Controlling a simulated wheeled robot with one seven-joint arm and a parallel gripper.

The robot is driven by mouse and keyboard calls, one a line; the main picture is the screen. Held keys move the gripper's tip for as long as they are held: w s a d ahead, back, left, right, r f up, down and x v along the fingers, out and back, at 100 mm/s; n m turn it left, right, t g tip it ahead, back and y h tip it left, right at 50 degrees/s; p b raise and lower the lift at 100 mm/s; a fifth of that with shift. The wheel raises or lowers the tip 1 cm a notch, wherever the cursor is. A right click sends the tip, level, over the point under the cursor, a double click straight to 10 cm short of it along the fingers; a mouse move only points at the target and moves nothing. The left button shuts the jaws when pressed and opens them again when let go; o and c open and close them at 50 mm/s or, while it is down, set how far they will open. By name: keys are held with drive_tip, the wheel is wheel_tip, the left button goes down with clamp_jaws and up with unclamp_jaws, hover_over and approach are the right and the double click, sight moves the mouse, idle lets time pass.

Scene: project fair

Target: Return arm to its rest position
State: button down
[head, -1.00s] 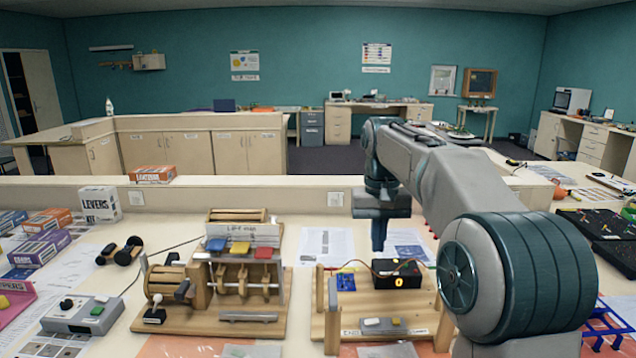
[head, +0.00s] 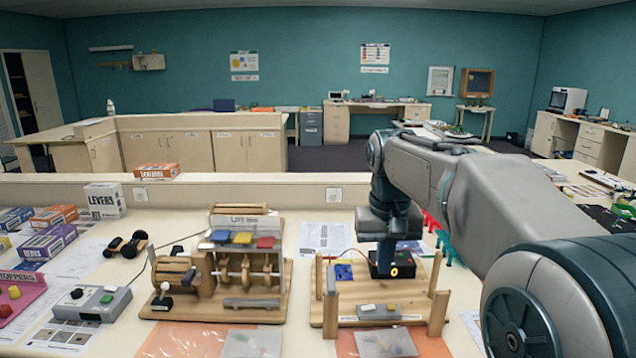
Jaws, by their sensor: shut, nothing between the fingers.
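My gripper (head: 386,260) points straight down in the head view, over the wooden stand at the right of centre. Its fingers look shut and hold nothing. The fingertips overlap the black box with a glowing orange mark (head: 394,271) in the picture; whether they touch it I cannot tell. My arm reaches in from the lower right and bends down at the wrist. The wooden stand (head: 325,318) has upright posts and a front strip with two light buttons.
A grey control box (head: 92,305), a small wheeled cart (head: 125,245) and several kit boxes (head: 104,200) lie further left. A low ledge (head: 240,187) runs behind.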

drive_tip(key=s+d+f+t, duration=0.1)
drive_tip(key=s+f, duration=0.4)
drive_tip(key=s, duration=0.5)
drive_tip(key=s+d+f+t, duration=0.1)
drive_tip(key=s+f, duration=0.4)
drive_tip(key=s, duration=0.5)
drive_tip(key=shift+s+d+f+t, duration=0.15)
drive_tip(key=shift+d+f+t, duration=0.1)
drive_tip(key=shift+d+t, duration=0.15)
drive_tip(key=c, duration=1.3)
unclamp_jaws()
drive_tip(key=shift+s+f, duration=0.3)
drive_tip(key=shift+f, duration=0.05)
